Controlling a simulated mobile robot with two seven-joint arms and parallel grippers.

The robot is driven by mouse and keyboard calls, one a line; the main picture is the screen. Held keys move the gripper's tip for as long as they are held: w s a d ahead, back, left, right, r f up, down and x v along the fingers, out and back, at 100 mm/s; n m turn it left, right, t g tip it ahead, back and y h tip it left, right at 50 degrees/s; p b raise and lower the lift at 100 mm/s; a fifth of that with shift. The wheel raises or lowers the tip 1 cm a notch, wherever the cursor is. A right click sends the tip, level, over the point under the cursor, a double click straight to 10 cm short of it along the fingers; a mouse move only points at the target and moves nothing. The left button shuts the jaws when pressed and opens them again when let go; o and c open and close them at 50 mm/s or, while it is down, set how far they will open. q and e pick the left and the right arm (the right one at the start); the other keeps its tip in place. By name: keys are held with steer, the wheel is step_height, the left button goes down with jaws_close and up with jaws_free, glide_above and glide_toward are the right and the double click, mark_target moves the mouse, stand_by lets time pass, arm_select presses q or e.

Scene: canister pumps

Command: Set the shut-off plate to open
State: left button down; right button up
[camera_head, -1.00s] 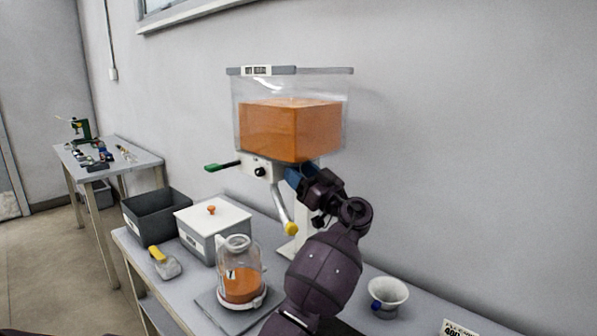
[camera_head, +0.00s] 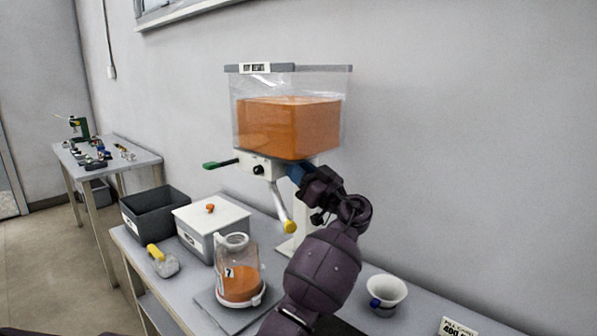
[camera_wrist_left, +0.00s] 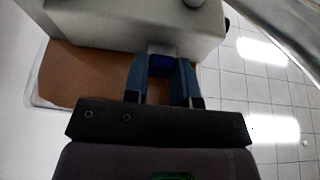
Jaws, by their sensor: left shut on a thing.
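The hopper (camera_head: 290,128) of orange material stands above the table, with a pump head (camera_head: 258,165) under it. A green handle (camera_head: 217,164) sticks out to the left of the head. My left gripper (camera_head: 297,174) is at the right side of the head, under the hopper. In the left wrist view its blue fingers (camera_wrist_left: 163,68) are shut on a small dark blue grip (camera_wrist_left: 161,63) next to the pale housing (camera_wrist_left: 130,22). I take this grip to be part of the shut-off plate; the plate itself is hidden. My right gripper is not in view.
A crank with a yellow knob (camera_head: 289,226) hangs left of my arm. Below stand a glass jar (camera_head: 240,270) of orange material, a white-lidded box (camera_head: 212,215) and a grey bin (camera_head: 155,212). A white cup (camera_head: 387,293) stands right of my arm. The wall is close behind.

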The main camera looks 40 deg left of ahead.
arm_select(q)
steer(key=d, duration=0.2)
steer(key=shift+s+d+b, duration=0.1)
steer(key=shift+d+b, duration=0.25)
steer(key=shift+d, duration=0.05)
steer(key=c, duration=1.2)
jaws_free()
steer(key=shift+c, duration=0.2)
steer(key=o, duration=0.3)
steer(key=shift+d, duration=0.15)
